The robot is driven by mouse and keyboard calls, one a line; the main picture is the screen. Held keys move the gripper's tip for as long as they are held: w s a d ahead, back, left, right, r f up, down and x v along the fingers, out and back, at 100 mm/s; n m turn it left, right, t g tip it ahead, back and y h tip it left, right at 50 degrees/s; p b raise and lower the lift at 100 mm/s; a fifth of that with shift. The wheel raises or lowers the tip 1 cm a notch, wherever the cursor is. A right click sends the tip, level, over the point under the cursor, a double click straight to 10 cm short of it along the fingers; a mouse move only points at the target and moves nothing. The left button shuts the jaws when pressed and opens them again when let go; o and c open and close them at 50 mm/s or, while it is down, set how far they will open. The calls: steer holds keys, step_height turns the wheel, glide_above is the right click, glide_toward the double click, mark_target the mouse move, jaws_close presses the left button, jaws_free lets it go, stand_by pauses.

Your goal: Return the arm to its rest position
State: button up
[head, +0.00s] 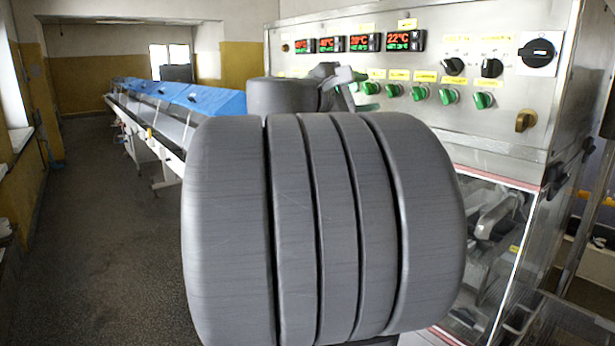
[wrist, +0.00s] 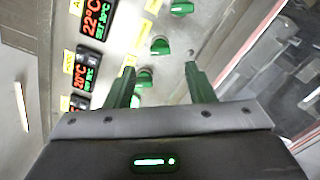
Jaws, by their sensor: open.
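In the wrist view, the two dark green fingers of my gripper (wrist: 160,70) stand apart with nothing between them. They point towards the control panel (head: 470,75), which is tilted in the wrist view. Its green knobs, such as the knob (wrist: 160,46), show beyond and between the fingers. I cannot tell how far the fingertips are from the panel. In the head view, my thick grey arm link fills the middle and hides much of the lower panel.
Red and green temperature displays (head: 364,42) and black rotary switches (head: 541,53) are on the panel. A clear guard (head: 495,250) covers machinery below. A long conveyor line with blue covers (head: 215,99) runs back on the left. The floor (head: 100,250) at left is clear.

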mark_target(389, 92)
steer(key=b+v, duration=0.1)
steer(key=v, duration=0.5)
steer(key=p+x, duration=0.3)
steer(key=x, duration=1)
steer(key=shift+d+r+p, duration=0.15)
steer(key=shift+p, duration=0.15)
steer(key=shift+w+d+f+m, duration=0.1)
steer(key=shift+w+f+m, duration=0.1)
steer(key=shift+f+m, duration=0.1)
steer(key=m+b, duration=0.1)
steer(key=m, duration=0.1)
steer(key=shift+s+r+m, duration=0.1)
steer(key=shift+s+m, duration=0.05)
steer(key=shift+m, duration=0.15)
steer(key=m, duration=0.3)
steer(key=m+p, duration=0.1)
steer(key=m, duration=0.4)
steer(key=shift+m, duration=0.4)
steer(key=shift+s+a, duration=0.1)
steer(key=shift+a, duration=0.25)
steer(key=shift+v, duration=0.9)
